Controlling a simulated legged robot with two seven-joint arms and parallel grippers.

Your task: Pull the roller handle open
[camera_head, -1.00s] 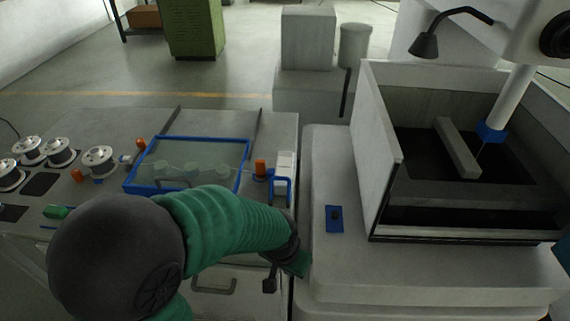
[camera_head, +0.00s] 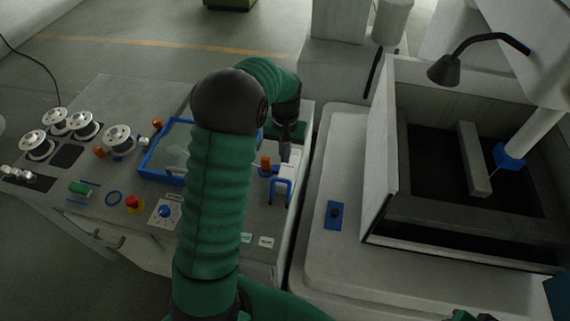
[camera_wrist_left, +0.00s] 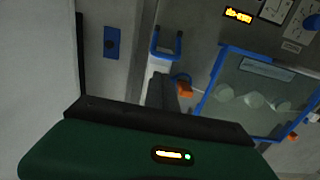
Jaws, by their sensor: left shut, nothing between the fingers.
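A blue U-shaped handle (camera_head: 281,190) stands at the right end of the grey bench, beside a white block (camera_head: 290,168). I take it for the roller handle. In the left wrist view the blue handle (camera_wrist_left: 165,43) shows at the top centre, apart from my fingers. My left gripper (camera_head: 285,154) points down over the white block, just behind the handle. It is shut and empty; its dark fingers (camera_wrist_left: 161,92) also show in the left wrist view. My left arm hides part of the blue-framed clear cover (camera_head: 150,160).
An orange piece (camera_head: 265,163) stands close left of the handle. Several spools (camera_head: 118,138), a red button (camera_head: 133,203) and a blue knob (camera_head: 165,211) are on the bench. The machine tank wall (camera_head: 381,160) rises to the right, beyond a plate with a blue switch (camera_head: 334,215).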

